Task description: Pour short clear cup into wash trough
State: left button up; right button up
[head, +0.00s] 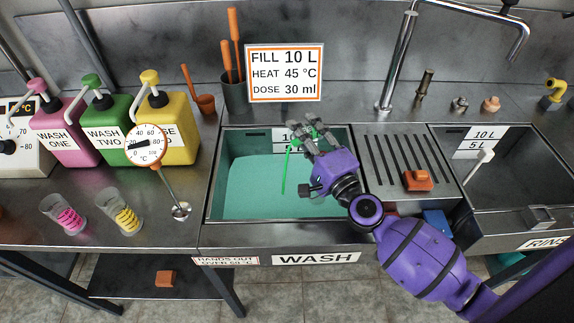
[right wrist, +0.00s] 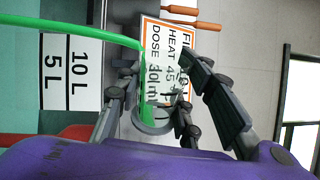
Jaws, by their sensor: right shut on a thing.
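My right gripper (head: 312,140) is over the wash trough (head: 214,190). It is shut on the short clear cup, which is mostly hidden by the fingers in the head view. In the right wrist view, the clear cup (right wrist: 152,122) sits between the fingers (right wrist: 160,100) with green liquid in it. The cup is tilted, and a thin green stream (head: 285,170) falls from it into the teal water (head: 255,185) inside the trough. The stream also shows in the right wrist view (right wrist: 65,28). My left gripper is not in view.
Pink (head: 67,130), green (head: 112,130) and yellow (head: 172,128) pump jugs stand left. Two clear cups, with pink (head: 66,213) and yellow (head: 124,212) contents, and a dial thermometer (head: 146,145) are in front. A tap (head: 400,60) and slotted drainboard (head: 385,150) are right of the trough.

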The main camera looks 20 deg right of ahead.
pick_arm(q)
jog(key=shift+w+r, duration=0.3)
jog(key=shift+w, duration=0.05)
pick_arm(e)
jog(key=shift+r+n, duration=0.1)
jog(key=shift+n, duration=0.2)
